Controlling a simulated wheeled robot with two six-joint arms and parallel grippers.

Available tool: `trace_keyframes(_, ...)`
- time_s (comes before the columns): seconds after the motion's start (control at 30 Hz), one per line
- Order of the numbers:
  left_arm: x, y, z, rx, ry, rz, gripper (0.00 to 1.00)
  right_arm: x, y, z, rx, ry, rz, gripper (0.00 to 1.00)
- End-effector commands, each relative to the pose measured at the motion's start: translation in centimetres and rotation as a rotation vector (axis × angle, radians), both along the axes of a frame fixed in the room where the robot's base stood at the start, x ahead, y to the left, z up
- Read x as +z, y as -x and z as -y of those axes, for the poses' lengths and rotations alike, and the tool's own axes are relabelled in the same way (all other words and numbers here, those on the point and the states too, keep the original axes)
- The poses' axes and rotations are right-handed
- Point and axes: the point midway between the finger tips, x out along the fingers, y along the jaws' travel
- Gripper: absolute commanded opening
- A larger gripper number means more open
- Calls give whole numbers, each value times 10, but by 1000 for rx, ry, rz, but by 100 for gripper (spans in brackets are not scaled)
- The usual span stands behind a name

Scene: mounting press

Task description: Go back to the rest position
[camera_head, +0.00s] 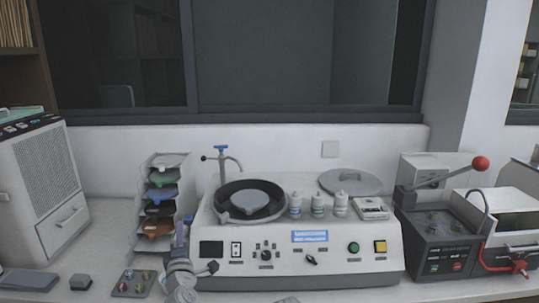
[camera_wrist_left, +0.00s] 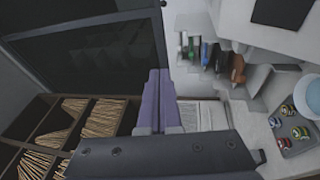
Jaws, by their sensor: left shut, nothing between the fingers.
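My left gripper (camera_head: 181,233) stands upright in the lower left middle of the head view, in front of the shelf rack and just left of the polishing machine. Its purple fingers are together and hold nothing. In the left wrist view the fingers (camera_wrist_left: 160,98) lie side by side, pointing up in the picture, with nothing between them. My right gripper does not show in either view.
The white machine (camera_head: 290,266) with a round black bowl fills the middle of the bench. A rack of coloured trays (camera_head: 160,200) stands behind my left gripper. A small tray of samples (camera_head: 133,283) lies left of it. The mounting press (camera_head: 436,240) with a red-knobbed lever stands right.

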Motion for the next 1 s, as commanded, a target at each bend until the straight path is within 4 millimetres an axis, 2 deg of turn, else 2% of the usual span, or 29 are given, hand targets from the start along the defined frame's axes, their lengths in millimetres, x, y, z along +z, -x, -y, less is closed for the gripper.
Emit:
trace_keyframes(0.37, -24, -11, 55, -163, -147, -137, 0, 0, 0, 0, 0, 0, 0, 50)
trace_keyframes(0.57, -53, -12, 106, -321, -303, -275, 0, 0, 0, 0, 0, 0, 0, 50)
trace_keyframes(0.67, -76, -7, 138, -428, -413, -369, 0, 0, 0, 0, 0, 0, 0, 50)
trace_keyframes(0.77, -108, 7, 173, -564, -558, -492, 0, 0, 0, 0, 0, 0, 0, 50)
trace_keyframes(0.87, -151, 35, 208, -736, -753, -656, 0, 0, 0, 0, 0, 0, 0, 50)
trace_keyframes(0.9, -169, 50, 219, -809, -836, -727, 0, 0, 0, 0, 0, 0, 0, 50)
trace_keyframes(1.0, -209, 91, 232, -981, -1036, -908, 0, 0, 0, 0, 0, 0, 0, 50)
